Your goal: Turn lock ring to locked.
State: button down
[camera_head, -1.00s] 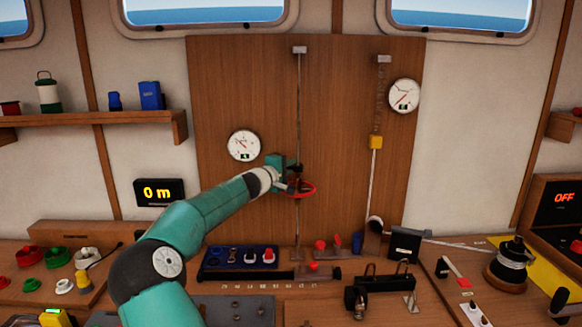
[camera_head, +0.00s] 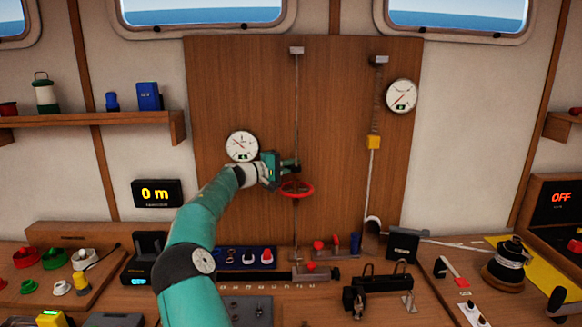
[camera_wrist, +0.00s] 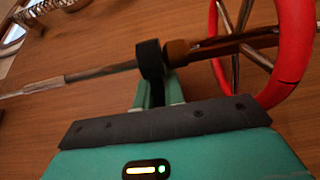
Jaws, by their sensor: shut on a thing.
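A thin vertical rod (camera_head: 296,105) runs down the wooden panel. A red spoked ring (camera_head: 297,195) is around it at mid-height and fills the upper right of the wrist view (camera_wrist: 294,50). I cannot tell a locked mark.
A round gauge (camera_head: 241,146) is close behind my wrist.

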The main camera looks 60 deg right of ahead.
jog(key=shift+m+g+y, duration=0.6)
jog(key=shift+g, duration=0.1)
jog(key=c, duration=1.5)
grip_release()
jog(key=shift+s+d, duration=0.1)
jog(key=v, duration=1.3)
jog(key=shift+w+a, duration=0.3)
